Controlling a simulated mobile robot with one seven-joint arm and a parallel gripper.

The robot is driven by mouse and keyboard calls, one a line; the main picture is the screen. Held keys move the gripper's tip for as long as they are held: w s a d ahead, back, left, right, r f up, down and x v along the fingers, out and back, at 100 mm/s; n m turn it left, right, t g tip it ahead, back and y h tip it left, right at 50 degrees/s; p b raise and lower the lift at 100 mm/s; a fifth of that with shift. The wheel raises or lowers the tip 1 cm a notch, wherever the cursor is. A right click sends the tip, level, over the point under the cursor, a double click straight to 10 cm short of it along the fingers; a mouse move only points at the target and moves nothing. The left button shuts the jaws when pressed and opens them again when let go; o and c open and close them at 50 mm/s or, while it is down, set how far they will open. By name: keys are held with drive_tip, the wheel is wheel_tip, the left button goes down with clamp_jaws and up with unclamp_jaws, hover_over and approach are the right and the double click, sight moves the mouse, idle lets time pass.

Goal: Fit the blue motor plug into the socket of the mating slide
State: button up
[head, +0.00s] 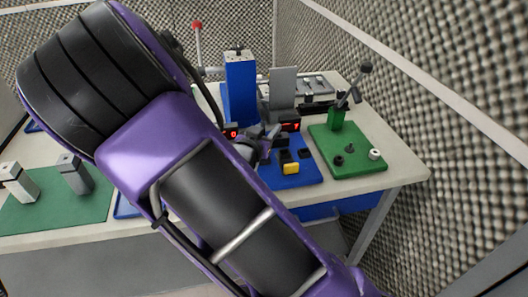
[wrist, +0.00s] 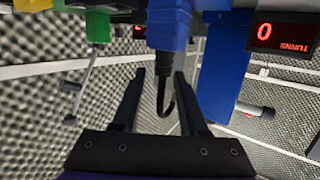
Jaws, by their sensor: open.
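A blue plug-like body (wrist: 168,28), which looks like the motor plug, shows at the top of the wrist view with a black cable (wrist: 161,95) curving from it. My gripper (wrist: 160,76) is open, its two dark fingers on either side of the cable, their tips just short of the blue body. Whether they touch anything is unclear. In the head view my gripper (head: 260,148) is small and partly hidden by my own arm, near the blue base plate (head: 310,174). I cannot make out the plug or the mating slide's socket there.
A tall blue block (head: 241,88) and a grey upright plate (head: 283,88) stand behind my gripper. Red-digit displays (head: 290,125) are close by; one shows in the wrist view (wrist: 283,33). A green board (head: 350,152) with a lever stands right.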

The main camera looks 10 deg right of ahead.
clamp_jaws()
idle(1.3)
